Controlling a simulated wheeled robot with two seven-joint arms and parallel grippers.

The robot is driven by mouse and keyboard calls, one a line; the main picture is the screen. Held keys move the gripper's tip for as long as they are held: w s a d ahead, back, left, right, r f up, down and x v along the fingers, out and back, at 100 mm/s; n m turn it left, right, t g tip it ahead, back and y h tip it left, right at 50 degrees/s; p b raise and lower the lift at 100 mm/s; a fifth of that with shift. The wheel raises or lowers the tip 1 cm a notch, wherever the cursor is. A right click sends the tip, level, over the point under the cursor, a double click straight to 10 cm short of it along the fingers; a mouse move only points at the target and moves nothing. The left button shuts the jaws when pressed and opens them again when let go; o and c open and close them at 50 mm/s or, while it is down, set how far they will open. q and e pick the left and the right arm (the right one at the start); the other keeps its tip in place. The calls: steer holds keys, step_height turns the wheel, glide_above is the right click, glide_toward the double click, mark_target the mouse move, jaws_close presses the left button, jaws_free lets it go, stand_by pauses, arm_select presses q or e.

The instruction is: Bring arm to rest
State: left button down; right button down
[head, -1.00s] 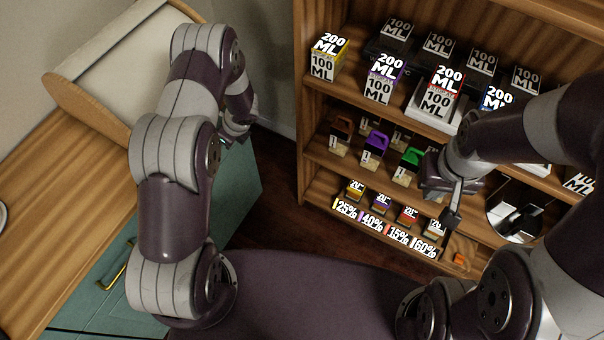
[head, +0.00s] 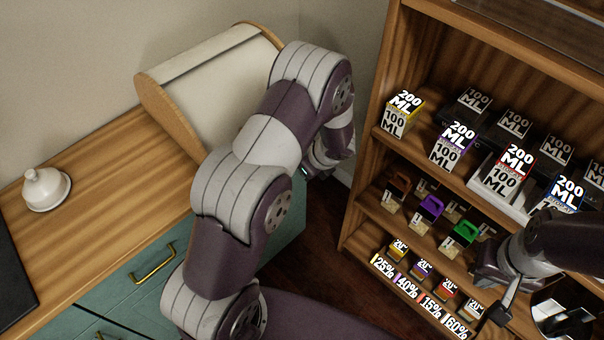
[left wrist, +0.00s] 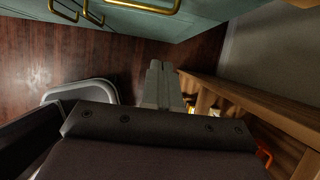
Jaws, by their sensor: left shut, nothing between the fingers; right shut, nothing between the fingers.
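My left arm (head: 240,185) reaches from the bottom middle of the head view towards the corner by the shelf. Its gripper is mostly hidden behind the forearm there. In the left wrist view the left gripper (left wrist: 160,85) is shut and empty, pointing away over the dark wood floor (left wrist: 60,60). My right gripper (head: 500,312) is at the lower right of the head view, in front of the lower shelves. It is shut and holds nothing.
A wooden shelf (head: 372,160) with labelled boxes and small coloured-top items stands on the right. Left is a wooden counter (head: 110,190) over teal drawers (head: 140,290), with a white bell-shaped dish (head: 46,188) and a roll-top box (head: 210,85). Dark floor lies between.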

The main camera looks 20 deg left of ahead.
arm_select(q)
steer(key=s+d+r+n+h, duration=0.2)
steer(key=s+d+r+n, duration=0.1)
steer(key=s+r+n, duration=0.4)
steer(key=s+d+r+n+h, duration=0.3)
steer(key=s+r+n, duration=0.5)
steer(key=s+n, duration=0.3)
steer(key=n, duration=0.3)
steer(key=shift+r+n, duration=0.2)
steer(key=shift+n, duration=0.1)
